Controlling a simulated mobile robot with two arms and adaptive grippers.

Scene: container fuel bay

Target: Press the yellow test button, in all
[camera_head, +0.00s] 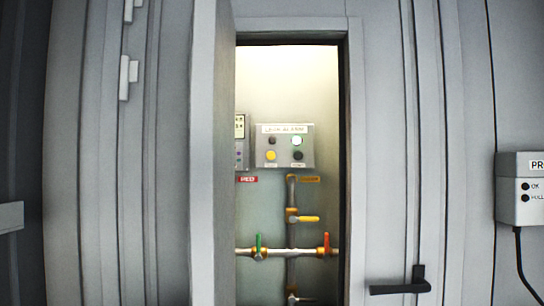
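The yellow button (271,155) sits at the lower left of a grey control box (285,145) on the back wall, seen through a tall narrow doorway. The box also has a pale, greenish-ringed round light or button (297,140) at upper right and dark round ones at upper left and lower right. A label strip runs along its top, its text too small to read surely. Neither of my grippers is in view.
A grey door (212,150) stands open at the opening's left. Inside, pipes carry green (258,246), yellow (308,219) and red (327,243) handles. A black lever (400,287) is right of the doorway. A grey box (521,190) hangs at far right.

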